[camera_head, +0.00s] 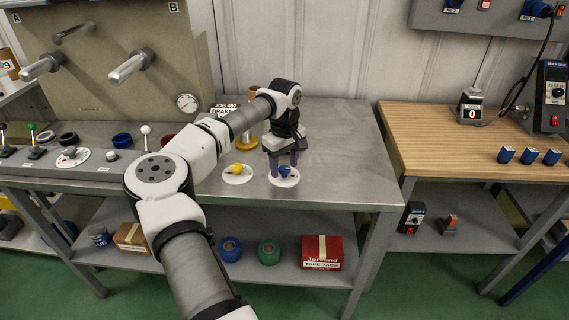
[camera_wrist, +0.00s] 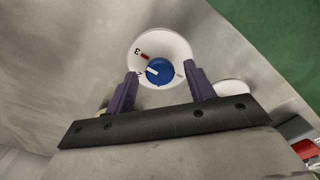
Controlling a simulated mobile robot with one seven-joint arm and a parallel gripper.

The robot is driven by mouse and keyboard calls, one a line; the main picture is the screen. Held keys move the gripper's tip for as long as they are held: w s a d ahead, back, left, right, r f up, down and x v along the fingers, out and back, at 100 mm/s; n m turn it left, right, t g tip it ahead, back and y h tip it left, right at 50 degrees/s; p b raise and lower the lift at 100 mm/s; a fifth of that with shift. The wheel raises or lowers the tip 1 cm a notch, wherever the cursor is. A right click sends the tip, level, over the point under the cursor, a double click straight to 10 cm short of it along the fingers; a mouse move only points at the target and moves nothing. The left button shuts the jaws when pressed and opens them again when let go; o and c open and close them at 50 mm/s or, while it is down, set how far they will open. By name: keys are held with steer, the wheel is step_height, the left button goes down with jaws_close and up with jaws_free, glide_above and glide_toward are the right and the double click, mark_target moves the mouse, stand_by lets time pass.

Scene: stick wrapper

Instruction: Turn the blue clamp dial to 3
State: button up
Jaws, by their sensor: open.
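The blue clamp dial (camera_head: 285,171) sits on a round white plate (camera_head: 293,180) near the front edge of the metal bench. In the wrist view the blue dial (camera_wrist: 162,74) has a white pointer line aimed to the left. A "3" with a red mark (camera_wrist: 145,57) is on the white plate, up and left of the dial. The pointer is not lined up with that mark. My gripper (camera_head: 284,166) points down over the dial, its two purple fingers open on either side. In the wrist view, gaps show between dial and fingers; whether the fingertips reach dial height is unclear.
A yellow dial (camera_head: 238,169) on its own white plate stands just left of the blue one. A yellow-based post (camera_head: 246,142) and a job sign (camera_head: 226,105) are behind. The bench (camera_head: 345,150) is clear to the right.

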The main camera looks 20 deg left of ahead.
mark_target(285, 168)
step_height(285, 168, up, 14)
steer(key=b, duration=0.2)
steer(key=shift+f, duration=0.15)
